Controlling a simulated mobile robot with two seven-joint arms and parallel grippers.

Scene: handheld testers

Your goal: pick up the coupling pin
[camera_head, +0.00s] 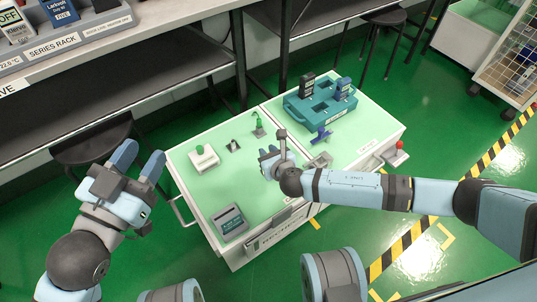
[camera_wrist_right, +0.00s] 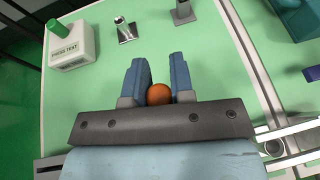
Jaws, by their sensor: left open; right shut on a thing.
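My right gripper (camera_head: 270,158) is low over the pale green top of the white workbench, left of its middle. In the right wrist view its two blue fingers (camera_wrist_right: 159,62) are shut on an orange round-ended thing (camera_wrist_right: 159,94), seemingly the coupling pin. Only its rounded orange end shows; the rest is hidden, and I cannot tell whether it touches the bench. In the head view the gripper hides it. My left gripper (camera_head: 139,163) is open and empty, off the left side of the bench.
The bench top (camera_head: 190,185) carries a white button box (camera_head: 204,159), a small metal fixture (camera_head: 233,146), a green item on a stand (camera_head: 258,126), a grey device (camera_head: 229,221), a small blue piece (camera_head: 320,138) and a teal tray (camera_head: 297,105) with handheld testers.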

